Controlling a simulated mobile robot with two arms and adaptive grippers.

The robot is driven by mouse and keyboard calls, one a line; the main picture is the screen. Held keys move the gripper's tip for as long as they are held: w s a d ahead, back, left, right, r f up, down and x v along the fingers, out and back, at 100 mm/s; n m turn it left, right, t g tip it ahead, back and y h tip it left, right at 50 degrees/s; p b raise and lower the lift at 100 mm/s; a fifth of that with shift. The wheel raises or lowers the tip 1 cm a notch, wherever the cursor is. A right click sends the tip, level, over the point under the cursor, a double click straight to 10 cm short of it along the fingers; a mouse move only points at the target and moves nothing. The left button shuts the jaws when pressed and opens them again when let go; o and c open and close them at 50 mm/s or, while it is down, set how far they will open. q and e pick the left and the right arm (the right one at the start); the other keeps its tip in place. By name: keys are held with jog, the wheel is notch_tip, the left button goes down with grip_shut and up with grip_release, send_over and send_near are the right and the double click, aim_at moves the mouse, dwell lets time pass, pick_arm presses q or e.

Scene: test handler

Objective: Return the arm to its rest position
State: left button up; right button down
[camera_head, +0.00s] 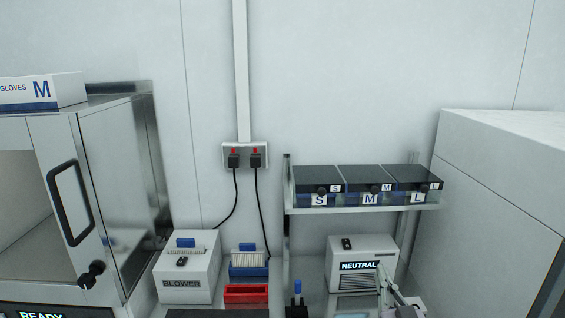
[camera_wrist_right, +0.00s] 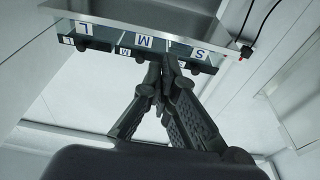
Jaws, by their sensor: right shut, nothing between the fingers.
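My right gripper (camera_head: 382,270) shows at the bottom right of the head view, in front of the white device marked NEUTRAL (camera_head: 362,262). In the right wrist view its two dark fingers (camera_wrist_right: 163,62) meet at the tips, shut with nothing between them. Behind the fingertips in that view, the shelf with the S, M and L boxes (camera_wrist_right: 140,38) appears upside down. My left gripper is in neither view.
A shelf (camera_head: 365,209) holds three dark-lidded boxes. A cabinet (camera_head: 125,170) stands at left, a large white housing (camera_head: 490,210) at right.

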jog(key=s+a+f+g, duration=0.1)
jog(key=s+f+g, duration=0.8)
jog(key=s+f, duration=0.7)
jog(key=s+f+n+g, duration=0.1)
jog(key=s+f+g, duration=0.25)
jog(key=s, duration=0.45)
jog(key=s+f+n+g, duration=0.1)
jog(key=s+f+g, duration=0.25)
jog(key=s, duration=0.55)
notch_tip(320, 180, down, 33)
jog(key=s+g+b, duration=0.2)
jog(key=b, duration=0.4)
pick_arm(q)
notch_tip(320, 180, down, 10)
jog(key=b, duration=0.4)
pick_arm(e)
jog(key=s+d+f+g, duration=0.1)
jog(key=s+d+f, duration=0.1)
jog(key=s+f, duration=1.4)
notch_tip(320, 180, down, 3)
jog(key=shift+s+d+f+h, duration=0.1)
jog(key=shift+s+d+h, duration=0.15)
jog(key=shift+h, duration=0.05)
